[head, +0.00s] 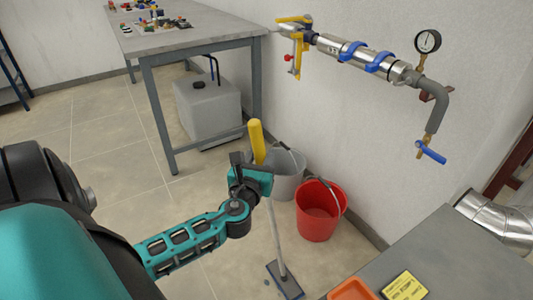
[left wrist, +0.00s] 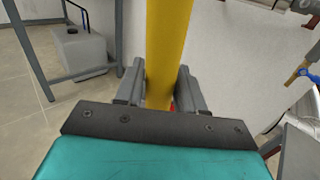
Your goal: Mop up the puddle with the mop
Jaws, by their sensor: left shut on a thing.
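The mop (head: 274,235) has a yellow grip at the top, a grey pole and a flat dark head (head: 285,281) at floor level. My left gripper (head: 256,172) is shut on the mop's yellow grip. In the left wrist view the yellow grip (left wrist: 168,50) stands between the two fingers (left wrist: 160,92). The mop is nearly upright, leaning slightly. A small bluish spot (head: 266,282) shows on the floor just left of the mop head; it may be part of the puddle, and I cannot tell its full extent. My right gripper is not in view.
A red bucket (head: 318,226) and a grey bucket (head: 289,187) stand by the wall, right of the mop. A grey bench (head: 440,250) with an orange tray (head: 352,290) is at lower right. A table (head: 190,42) and a grey tank (head: 207,108) are behind. Floor at left is clear.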

